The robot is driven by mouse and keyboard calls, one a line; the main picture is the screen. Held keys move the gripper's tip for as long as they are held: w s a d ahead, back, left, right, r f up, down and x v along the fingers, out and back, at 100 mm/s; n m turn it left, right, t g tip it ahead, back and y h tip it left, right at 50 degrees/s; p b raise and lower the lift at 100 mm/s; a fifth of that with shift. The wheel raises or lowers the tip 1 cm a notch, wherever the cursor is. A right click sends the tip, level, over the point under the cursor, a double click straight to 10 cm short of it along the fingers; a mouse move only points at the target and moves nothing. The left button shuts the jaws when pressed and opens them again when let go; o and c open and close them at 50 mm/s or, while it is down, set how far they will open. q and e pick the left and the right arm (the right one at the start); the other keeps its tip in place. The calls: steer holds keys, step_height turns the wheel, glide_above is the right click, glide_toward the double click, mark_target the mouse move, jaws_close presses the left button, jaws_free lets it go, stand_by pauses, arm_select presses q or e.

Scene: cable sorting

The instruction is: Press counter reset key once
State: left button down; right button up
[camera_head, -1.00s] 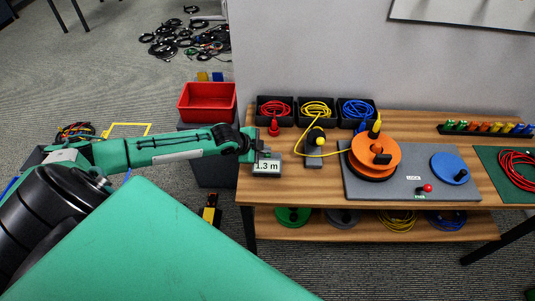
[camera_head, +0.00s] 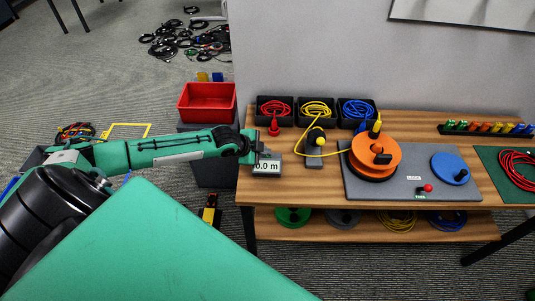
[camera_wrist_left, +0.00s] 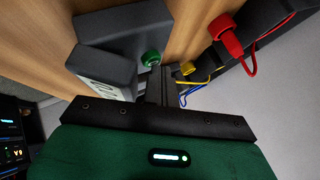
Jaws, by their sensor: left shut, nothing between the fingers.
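The counter (camera_head: 267,170) is a small grey box with a white display at the left end of the wooden table. Its display reads 0.0 m. In the left wrist view the counter (camera_wrist_left: 122,27) shows a round green key (camera_wrist_left: 151,57) on its side nearest the fingers. My left gripper (camera_head: 263,151) is shut and empty, just behind and above the display. In the left wrist view its fingertips (camera_wrist_left: 158,74) are right at the green key, partly overlapping it; I cannot tell whether they touch. My right gripper is not in view.
Black bins with red, yellow and blue cables (camera_head: 357,109) stand along the table's back. A yellow cable runs through a grey guide (camera_head: 314,158) to the orange reel (camera_head: 383,153). A red plug (camera_head: 274,128) lies close behind the gripper. A red crate (camera_head: 207,101) stands left.

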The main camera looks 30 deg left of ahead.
arm_select(q)
steer(key=shift+r+p, duration=0.9)
steer(key=shift+p, duration=0.05)
step_height(320, 180, up, 5)
steer(key=p, duration=0.4)
stand_by(0.6)
